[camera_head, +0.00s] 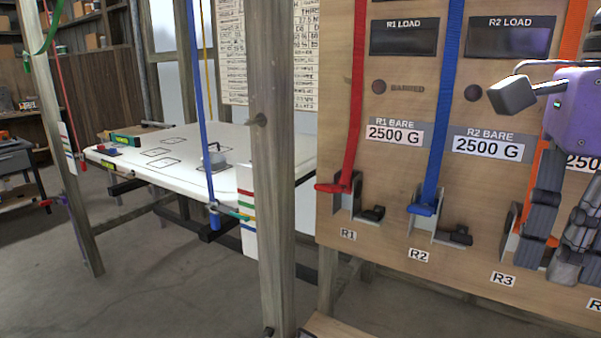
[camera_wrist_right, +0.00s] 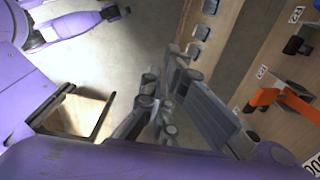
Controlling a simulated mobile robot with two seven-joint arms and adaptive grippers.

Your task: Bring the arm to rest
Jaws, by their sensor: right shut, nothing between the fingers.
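My right gripper (camera_head: 560,258) is at the right edge of the head view, in front of the board near the R3 label. Its dark fingers point down and are shut with nothing between them. In the right wrist view the gripper (camera_wrist_right: 165,105) fills the middle, apart from the orange strap handle (camera_wrist_right: 285,98) on the board. In the head view the fingers partly hide the orange strap (camera_head: 540,165). My left gripper does not show in the head view.
A wooden board (camera_head: 385,275) holds a red strap (camera_head: 355,110) at R1 and a blue strap (camera_head: 440,125) at R2. A wooden post (camera_head: 275,190) stands left of it. A white panel (camera_head: 185,143) hangs behind. Bare floor (camera_head: 160,285) lies at the lower left.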

